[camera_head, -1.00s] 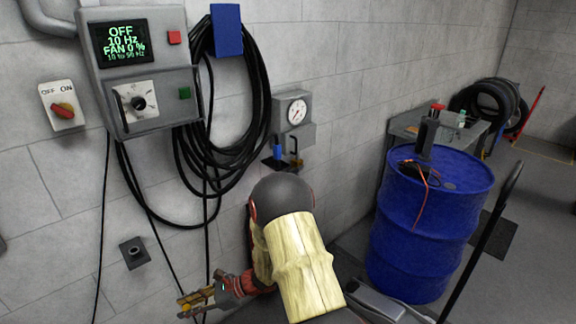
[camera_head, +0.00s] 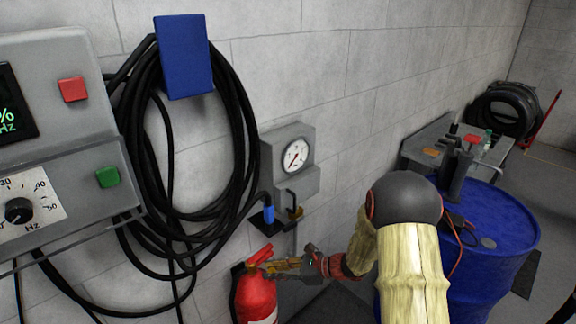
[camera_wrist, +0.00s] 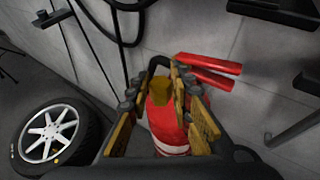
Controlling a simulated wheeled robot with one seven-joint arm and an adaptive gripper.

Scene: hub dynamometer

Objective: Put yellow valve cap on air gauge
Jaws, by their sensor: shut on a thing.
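The air gauge (camera_head: 296,155) is a round white dial on a grey wall box. Below it are a blue fitting (camera_head: 268,214) and a dark hooked pipe with a small brownish-yellow part (camera_head: 296,212). My gripper (camera_head: 268,266) is below the gauge, in front of the red fire extinguisher in the picture, and apart from the gauge.
The red fire extinguisher (camera_head: 256,298) stands by the wall close to my gripper. A black hose coil (camera_head: 150,150) hangs left of the gauge. A blue drum (camera_head: 505,235) stands at right. A wheel (camera_wrist: 48,135) shows at left in the wrist view.

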